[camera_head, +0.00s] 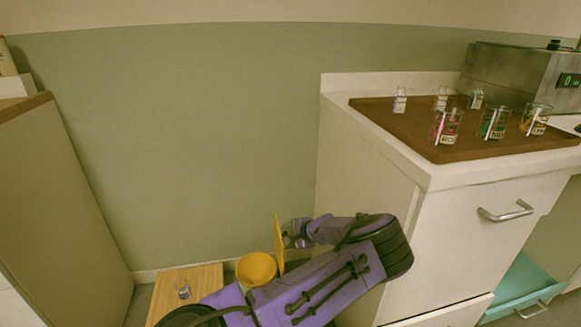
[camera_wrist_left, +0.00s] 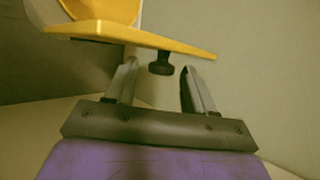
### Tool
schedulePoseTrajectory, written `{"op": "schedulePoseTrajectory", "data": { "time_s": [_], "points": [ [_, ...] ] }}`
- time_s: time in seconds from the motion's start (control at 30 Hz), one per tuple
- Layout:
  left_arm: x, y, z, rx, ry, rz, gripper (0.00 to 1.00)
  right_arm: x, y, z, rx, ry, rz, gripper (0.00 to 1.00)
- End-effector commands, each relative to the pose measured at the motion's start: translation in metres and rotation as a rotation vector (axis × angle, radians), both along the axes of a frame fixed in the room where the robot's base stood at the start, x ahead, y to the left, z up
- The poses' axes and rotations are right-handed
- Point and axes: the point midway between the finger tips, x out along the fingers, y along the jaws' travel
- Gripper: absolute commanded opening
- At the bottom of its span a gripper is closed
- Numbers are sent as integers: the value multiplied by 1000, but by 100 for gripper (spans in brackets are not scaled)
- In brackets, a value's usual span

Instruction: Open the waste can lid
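The yellow waste can (camera_head: 256,269) stands low beside the white cabinet, its round mouth uncovered. Its yellow lid (camera_head: 279,246) stands upright at the can's right side. In the left wrist view the lid (camera_wrist_left: 150,40) crosses the top, with a black knob (camera_wrist_left: 160,66) on its face. My left gripper (camera_head: 288,240) is at the right side of the lid. In the wrist view its fingers (camera_wrist_left: 158,82) are apart, with the knob between their tips and visible gaps on both sides. Part of the can (camera_wrist_left: 105,10) shows behind the lid. My right gripper is not in view.
A low wooden stand (camera_head: 205,277) with a small bottle (camera_head: 184,292) is left of the can. The white cabinet (camera_head: 375,215) is close on the right. Its brown board (camera_head: 420,130) carries bottles and labelled beakers (camera_head: 446,127). A teal drawer (camera_head: 520,285) is open.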

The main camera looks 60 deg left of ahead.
Motion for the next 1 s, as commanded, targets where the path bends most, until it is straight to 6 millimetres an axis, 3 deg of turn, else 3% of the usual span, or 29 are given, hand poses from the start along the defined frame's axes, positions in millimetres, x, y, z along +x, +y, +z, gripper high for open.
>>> {"op": "schedulePoseTrajectory", "data": {
  "time_s": [0.27,0.5,0.7,1.0],
  "points": [
    [5,-10,10,0,-3,-4,54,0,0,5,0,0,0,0],
    [15,-53,48,0,-3,-4,54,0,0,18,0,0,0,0],
    [19,-75,66,0,-2,-1,54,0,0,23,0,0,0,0],
    [20,-79,67,0,0,0,54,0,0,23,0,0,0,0]
  ]
}}
